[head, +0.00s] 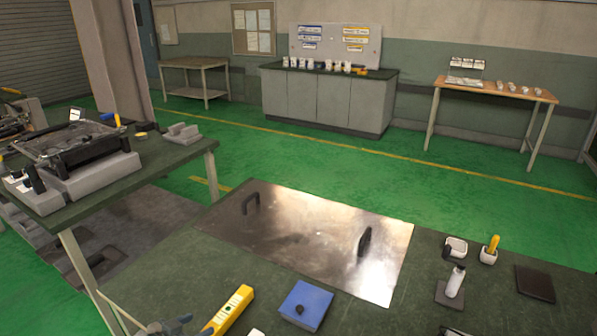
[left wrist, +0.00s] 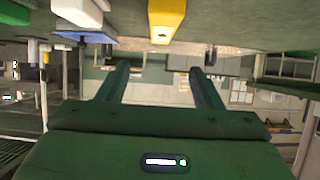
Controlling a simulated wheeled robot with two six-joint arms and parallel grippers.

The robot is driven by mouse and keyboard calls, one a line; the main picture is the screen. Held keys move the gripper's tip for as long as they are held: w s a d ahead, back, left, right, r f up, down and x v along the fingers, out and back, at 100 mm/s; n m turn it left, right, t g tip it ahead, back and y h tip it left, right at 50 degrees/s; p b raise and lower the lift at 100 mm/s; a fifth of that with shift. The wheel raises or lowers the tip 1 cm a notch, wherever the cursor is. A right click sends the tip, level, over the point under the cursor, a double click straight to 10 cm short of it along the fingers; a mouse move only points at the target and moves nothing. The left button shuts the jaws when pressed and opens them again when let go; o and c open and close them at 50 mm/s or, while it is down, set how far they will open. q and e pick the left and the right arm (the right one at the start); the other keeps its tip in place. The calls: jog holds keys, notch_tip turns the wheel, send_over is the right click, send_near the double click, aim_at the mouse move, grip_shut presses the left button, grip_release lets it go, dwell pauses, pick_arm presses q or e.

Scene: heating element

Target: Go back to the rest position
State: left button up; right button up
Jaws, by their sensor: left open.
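My left gripper (head: 170,325) shows only partly at the bottom edge of the head view, left of the yellow spirit level (head: 230,311). In the left wrist view its two green fingers (left wrist: 158,72) stand apart with nothing between them, so it is open and empty. That view looks upside down, with the tabletop along the top. The yellow level (left wrist: 165,20) appears there just beyond the fingers. The gripper's contact with anything cannot be seen. My right gripper is not in view.
A shiny metal plate (head: 300,232) with two dark handles lies on the green worktable (head: 440,262). A blue block (head: 305,304) lies near the front. Small containers (head: 456,247) and a white bottle (head: 455,281) stand at right. Another table (head: 180,158) at left carries a dark-framed device (head: 75,148).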

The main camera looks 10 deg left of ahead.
pick_arm(q)
jog(key=s+d+r+n+t, duration=0.1)
jog(key=d+r+t, duration=0.2)
jog(key=r+t, duration=0.6)
jog(key=s+a+r+n+g+y, duration=0.2)
jog(key=s+a+r+n+y, duration=0.3)
jog(key=y, duration=0.5)
jog(key=s+f+n+g+y, duration=0.1)
jog(key=s+f+n+g, duration=0.2)
jog(key=s+f+g, duration=0.55)
jog(key=s+d+f+m+g+h, duration=0.4)
jog(key=s+d+m+g+h, duration=0.15)
jog(key=s+d, duration=0.45)
notch_tip(320, 180, down, 26)
jog(key=a+g, duration=0.2)
jog(key=a, duration=0.1)
jog(key=s+f, duration=0.7)
jog(key=f, duration=0.3)
jog(key=s+f+g, duration=0.1)
jog(key=s+f, duration=0.6)
jog(key=f, duration=0.3)
jog(key=shift+a, duration=0.45)
